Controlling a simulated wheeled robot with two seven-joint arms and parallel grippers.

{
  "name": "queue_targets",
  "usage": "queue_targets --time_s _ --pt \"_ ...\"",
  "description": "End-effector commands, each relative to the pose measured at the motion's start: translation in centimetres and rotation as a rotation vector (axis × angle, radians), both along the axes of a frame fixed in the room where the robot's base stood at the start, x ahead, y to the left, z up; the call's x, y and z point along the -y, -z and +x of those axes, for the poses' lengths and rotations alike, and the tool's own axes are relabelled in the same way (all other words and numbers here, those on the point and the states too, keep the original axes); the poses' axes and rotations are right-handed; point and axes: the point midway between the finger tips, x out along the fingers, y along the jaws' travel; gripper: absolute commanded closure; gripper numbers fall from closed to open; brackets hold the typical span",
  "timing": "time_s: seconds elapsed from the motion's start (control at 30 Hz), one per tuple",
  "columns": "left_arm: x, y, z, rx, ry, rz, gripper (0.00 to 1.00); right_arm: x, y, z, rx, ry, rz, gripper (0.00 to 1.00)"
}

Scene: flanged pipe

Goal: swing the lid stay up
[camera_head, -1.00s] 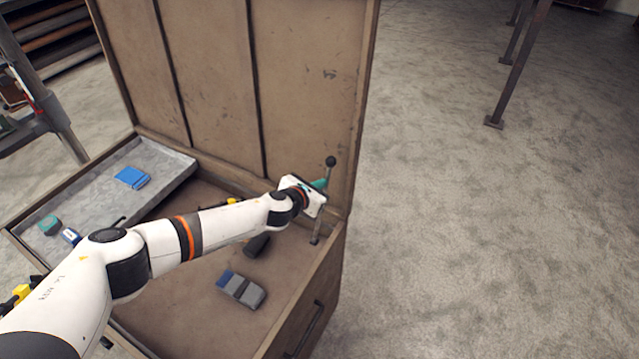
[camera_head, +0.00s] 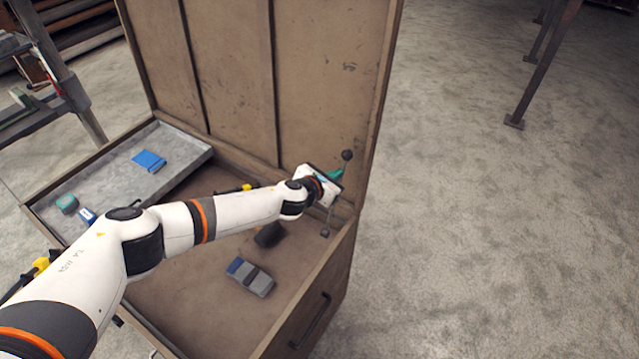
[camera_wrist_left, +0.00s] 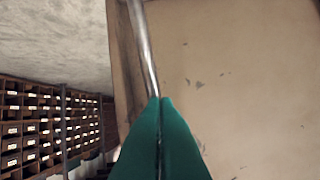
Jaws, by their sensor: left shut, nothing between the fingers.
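The lid stay is a thin metal rod with a black ball knob (camera_head: 347,155). It stands nearly upright at the chest's right rear corner, by the raised lid (camera_head: 325,85). Its foot (camera_head: 325,232) is on the right wall. My left gripper (camera_head: 336,174), with teal fingers, is beside the rod just below the knob. In the left wrist view its fingers (camera_wrist_left: 162,105) are pressed together, with the metal rod (camera_wrist_left: 142,45) by their tips. Whether they touch it is unclear. My right gripper is not in view.
The open chest holds a grey tray (camera_head: 110,195) with a blue item (camera_head: 149,161). A grey and blue block (camera_head: 250,277) and a dark object (camera_head: 270,236) lie on the chest floor.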

Motion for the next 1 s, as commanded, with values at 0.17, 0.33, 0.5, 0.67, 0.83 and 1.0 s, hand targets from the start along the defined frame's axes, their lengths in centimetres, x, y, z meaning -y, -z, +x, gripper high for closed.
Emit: queue_targets --time_s 0.17,0.33,0.5,0.67,0.83,1.0 --pt "-1.3 -1.3 -1.8 0.002 0.004 -0.003 1.0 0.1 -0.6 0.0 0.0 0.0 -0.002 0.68" --pt "-3.1 -2.2 -4.1 0.0 0.003 -0.003 1.0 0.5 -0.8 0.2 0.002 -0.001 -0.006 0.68" --pt "-4.8 -3.3 -6.3 0.0 0.003 -0.003 1.0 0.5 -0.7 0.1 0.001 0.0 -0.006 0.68" --pt "-6.0 -4.1 -8.0 -0.001 0.002 -0.002 1.0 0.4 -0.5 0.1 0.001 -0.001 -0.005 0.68" --pt "-6.7 -4.5 -9.0 0.0 0.002 -0.001 1.0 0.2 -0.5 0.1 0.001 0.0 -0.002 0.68" --pt "-6.8 -4.7 -9.1 0.0 0.001 -0.001 1.0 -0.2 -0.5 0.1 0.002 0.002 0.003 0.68"
